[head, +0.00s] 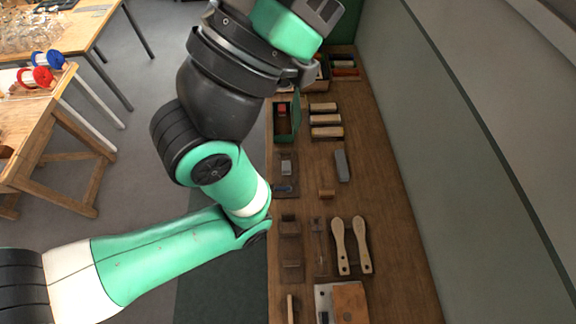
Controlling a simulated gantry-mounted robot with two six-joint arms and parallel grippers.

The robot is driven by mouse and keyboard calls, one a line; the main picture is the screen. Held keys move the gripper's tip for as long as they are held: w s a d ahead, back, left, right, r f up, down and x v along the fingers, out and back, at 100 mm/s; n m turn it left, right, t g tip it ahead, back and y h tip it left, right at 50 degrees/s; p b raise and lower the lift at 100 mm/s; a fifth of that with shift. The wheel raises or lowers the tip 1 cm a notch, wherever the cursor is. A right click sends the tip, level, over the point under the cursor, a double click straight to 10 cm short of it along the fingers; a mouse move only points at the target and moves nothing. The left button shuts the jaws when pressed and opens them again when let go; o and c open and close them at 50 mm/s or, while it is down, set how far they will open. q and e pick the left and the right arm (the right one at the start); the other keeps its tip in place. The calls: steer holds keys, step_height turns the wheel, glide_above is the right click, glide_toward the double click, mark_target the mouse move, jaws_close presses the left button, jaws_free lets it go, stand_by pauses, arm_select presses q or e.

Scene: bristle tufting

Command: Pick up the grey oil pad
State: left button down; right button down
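A grey oblong block (342,165) lies on the wooden bench to the right of the middle; it may be the oil pad. A smaller grey piece (286,168) sits in a dark tray to its left, and I cannot tell which of the two is the pad. My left arm comes in from the left, and its gripper (318,16) is at the top, above the far part of the bench and away from both grey pieces. Its fingertips are not clearly seen, so its opening cannot be told. My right gripper is not in view.
The bench (395,245) holds a green box (296,118), several wooden blocks (326,120), two wooden paddle-shaped handles (362,245) and a brown board (349,300). A grey-green wall (450,150) stands along its right side. Tables with spools (42,77) stand at the left.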

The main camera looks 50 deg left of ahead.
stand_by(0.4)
arm_select(q)
jaws_free()
stand_by(0.4)
